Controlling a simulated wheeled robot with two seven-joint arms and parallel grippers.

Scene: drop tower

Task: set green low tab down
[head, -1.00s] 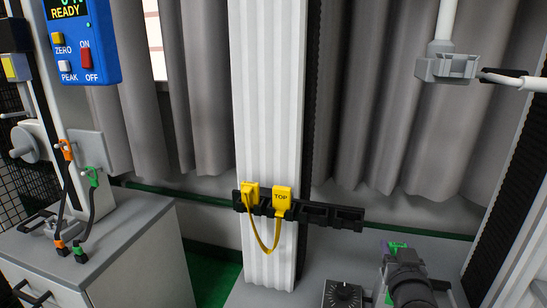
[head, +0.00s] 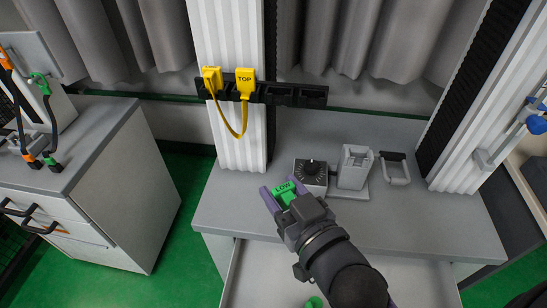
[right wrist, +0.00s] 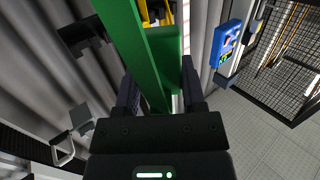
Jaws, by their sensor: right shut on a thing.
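The green tab marked LOW (head: 286,190) is held between the purple-tipped fingers of my right gripper (head: 280,187). It shows over the front part of the grey bench top (head: 225,205), left of the dial box; the height gap is unclear. In the right wrist view the green tab (right wrist: 160,60) stands large between the two dark fingers (right wrist: 160,95). A black rail (head: 285,93) on the white column carries a yellow TOP tab (head: 245,82) and a second yellow tab (head: 212,78), joined by a yellow strap. The rail's right slots look empty. My left gripper is out of view.
A black dial box (head: 311,175), a grey block stand (head: 354,168) and a grey bracket (head: 395,168) stand on the bench. An open drawer (head: 255,270) lies below its front edge, with something green (head: 314,302) in it. A grey cabinet (head: 110,175) stands left.

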